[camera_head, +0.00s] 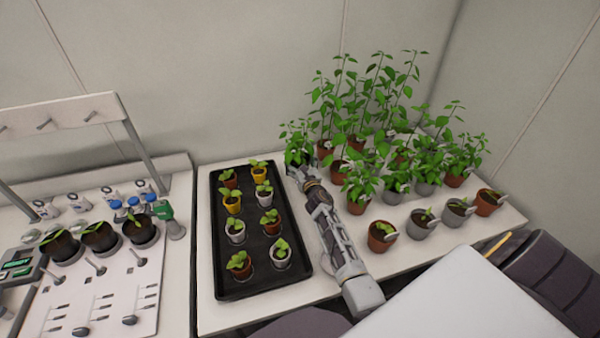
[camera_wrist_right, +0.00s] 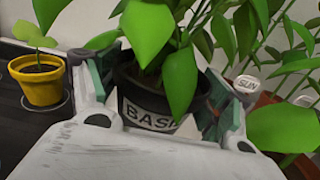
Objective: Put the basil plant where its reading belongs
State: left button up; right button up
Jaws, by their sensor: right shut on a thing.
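My right gripper (camera_head: 298,166) is shut on the basil plant (camera_head: 298,139), between the black tray and the group of potted plants. In the right wrist view the basil plant's dark pot (camera_wrist_right: 150,103) sits upright between the fingers, with a white label reading "BASI" and the rest cut off. Its large green leaves hide part of the pot's rim. I cannot tell whether the pot touches the table.
The black tray (camera_head: 217,283) holds several seedlings in coloured pots; a yellow pot (camera_wrist_right: 40,86) is near the gripper. Tagged pots, including a terracotta one (camera_head: 381,237), crowd the right table. Dark pots (camera_head: 139,231), bottles and a device (camera_head: 17,268) stand at left.

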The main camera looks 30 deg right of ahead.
jog(key=shift+f, duration=0.2)
dwell(0.3)
jog(key=shift+f+b, duration=0.65)
jog(key=shift+f, duration=1.3)
jog(key=shift+f, duration=0.15)
jog(key=o, duration=1.3)
jog(key=shift+s, duration=0.15)
jog(key=shift+p+v, duration=0.4)
jog(key=shift+v, duration=3.25)
